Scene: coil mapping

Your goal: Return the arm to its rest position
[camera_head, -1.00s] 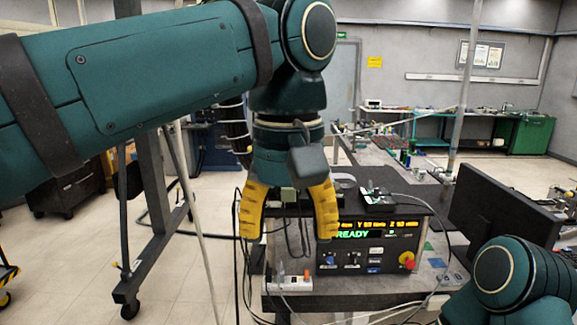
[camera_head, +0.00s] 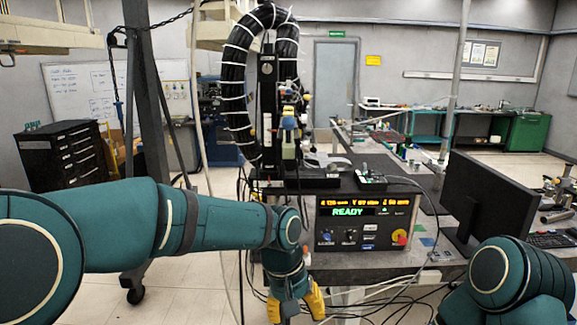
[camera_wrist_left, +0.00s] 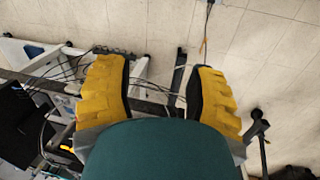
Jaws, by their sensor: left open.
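My left arm comes in from the left in the head view, with its forearm roughly level. My left gripper (camera_head: 296,306) hangs down at the lower middle, in front of the table's front edge and below the control box. Its yellow fingers are open, with nothing between them. In the left wrist view the two fingers (camera_wrist_left: 167,95) are apart over the floor, with cables and a metal frame behind them. Part of my right arm (camera_head: 510,278) shows at the lower right in the head view; its gripper is out of view.
The control box (camera_head: 362,223) reading READY stands on the table. A coil apparatus with black hose (camera_head: 240,88) rises behind it. A black monitor (camera_head: 497,205) stands at right. Loose cables hang near the gripper. Open floor (camera_head: 185,290) lies at left.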

